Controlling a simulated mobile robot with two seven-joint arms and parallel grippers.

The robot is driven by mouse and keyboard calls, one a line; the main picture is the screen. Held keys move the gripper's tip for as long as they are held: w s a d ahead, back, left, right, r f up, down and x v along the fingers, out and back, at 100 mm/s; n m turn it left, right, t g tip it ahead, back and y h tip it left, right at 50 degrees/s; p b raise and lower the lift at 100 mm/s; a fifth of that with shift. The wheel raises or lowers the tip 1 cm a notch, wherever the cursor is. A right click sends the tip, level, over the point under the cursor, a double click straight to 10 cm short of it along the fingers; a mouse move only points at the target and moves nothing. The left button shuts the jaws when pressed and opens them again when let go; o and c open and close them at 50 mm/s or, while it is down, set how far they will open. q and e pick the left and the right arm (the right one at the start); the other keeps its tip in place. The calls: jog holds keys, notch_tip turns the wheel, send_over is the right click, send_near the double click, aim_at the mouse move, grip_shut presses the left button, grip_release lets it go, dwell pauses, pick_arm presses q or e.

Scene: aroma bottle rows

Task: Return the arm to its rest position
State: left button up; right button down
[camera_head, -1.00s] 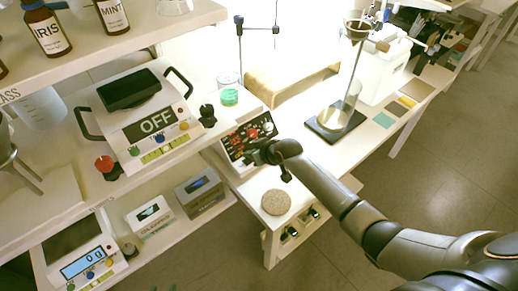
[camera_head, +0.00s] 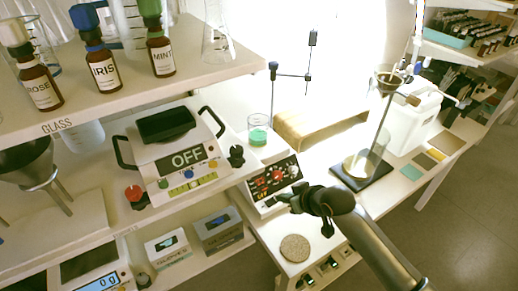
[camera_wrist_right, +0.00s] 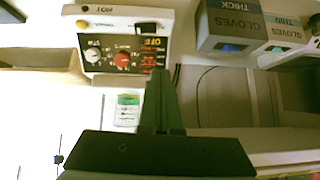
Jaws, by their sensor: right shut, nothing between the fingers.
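My right arm comes in from the lower right in the head view. Its dark right gripper (camera_head: 286,200) is shut and empty. It shows in front of the lower right part of a hot plate box with a black panel and red knobs (camera_head: 272,181); whether it touches cannot be told there. In the right wrist view the shut gripper fingers (camera_wrist_right: 160,78) point at the hot plate's panel (camera_wrist_right: 125,57) and hide part of its lower edge. My left gripper is not in view.
A round cork mat (camera_head: 295,248) lies on the table below my right gripper. A stand with a flask (camera_head: 362,165) is to its right. Glove boxes (camera_head: 218,229) sit low.

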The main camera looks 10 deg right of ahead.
jog(key=shift+m+t, duration=0.3)
jog(key=shift+m, duration=0.2)
jog(key=s+f, duration=0.6)
jog(key=s+a+f, duration=0.1)
jog(key=s+f, duration=0.2)
jog(key=shift+s, duration=0.3)
jog(key=s+f+h, duration=0.1)
jog(key=s+f, duration=0.4)
jog(key=s, duration=0.8)
jog(key=shift+s+d+m+t, duration=0.2)
jog(key=shift+d+m+t, duration=0.1)
jog(key=shift+d+m, duration=0.1)
